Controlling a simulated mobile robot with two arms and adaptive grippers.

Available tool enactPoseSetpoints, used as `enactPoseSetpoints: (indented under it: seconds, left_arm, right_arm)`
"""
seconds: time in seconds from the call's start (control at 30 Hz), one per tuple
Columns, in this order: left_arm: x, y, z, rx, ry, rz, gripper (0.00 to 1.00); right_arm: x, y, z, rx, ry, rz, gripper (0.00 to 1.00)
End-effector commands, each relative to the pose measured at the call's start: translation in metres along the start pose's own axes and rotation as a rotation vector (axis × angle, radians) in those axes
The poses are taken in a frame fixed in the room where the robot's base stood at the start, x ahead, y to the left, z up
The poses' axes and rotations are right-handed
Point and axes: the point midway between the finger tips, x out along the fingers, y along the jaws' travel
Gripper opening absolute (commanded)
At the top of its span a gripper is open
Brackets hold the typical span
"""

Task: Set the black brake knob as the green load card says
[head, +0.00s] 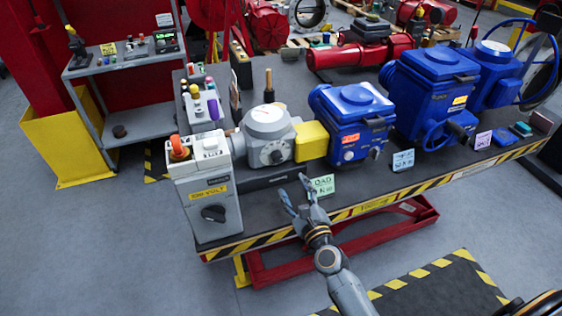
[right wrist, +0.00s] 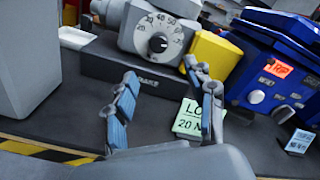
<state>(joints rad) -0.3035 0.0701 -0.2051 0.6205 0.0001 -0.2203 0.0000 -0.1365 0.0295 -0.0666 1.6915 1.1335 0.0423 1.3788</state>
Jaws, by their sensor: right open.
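The black brake knob (head: 277,157) sits on the front of a grey round-topped unit. In the right wrist view the knob (right wrist: 157,43) has a numbered scale around it, with 20, 30, 40 and 50 readable; its exact setting is too small to tell. The green load card (head: 322,186) stands on the bench just right of my right gripper (head: 295,188). In the right wrist view the card (right wrist: 190,120) reads "LO…" and "20 N", partly hidden by a finger. My right gripper (right wrist: 160,70) is open and empty, its fingers pointing toward the unit, apart from the knob.
A black bar (right wrist: 135,76) lies in front of the unit. A grey box (head: 206,195) with another black knob stands left, a yellow block (head: 311,142) and blue actuators (head: 350,120) right. The bench (head: 262,222) has a striped front edge. Floor in front is mostly clear.

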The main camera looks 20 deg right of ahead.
Motion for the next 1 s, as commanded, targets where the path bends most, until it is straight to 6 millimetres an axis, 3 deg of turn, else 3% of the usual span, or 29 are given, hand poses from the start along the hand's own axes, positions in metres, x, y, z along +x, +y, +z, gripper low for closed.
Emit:
enactPoseSetpoints:
  seconds: [0.3, 0.5, 0.97, 1.0]
  left_arm:
    - [-0.005, -0.013, 0.0, -0.003, -0.001, -0.015, 0.4]
    - [-0.003, -0.013, -0.001, -0.003, 0.0, -0.015, 0.4]
    - [-0.003, -0.009, -0.001, 0.0, 0.001, -0.011, 0.4]
    - [-0.003, -0.009, -0.002, 0.0, 0.001, -0.01, 0.4]
  right_arm:
    - [0.069, 0.0, 0.001, -0.005, -0.002, 0.002, 0.55]
    - [0.097, 0.001, 0.0, -0.005, -0.001, 0.002, 0.55]
    - [0.107, 0.001, 0.0, -0.005, 0.001, 0.003, 0.55]
    - [0.107, 0.001, 0.0, -0.005, 0.001, 0.003, 0.47]
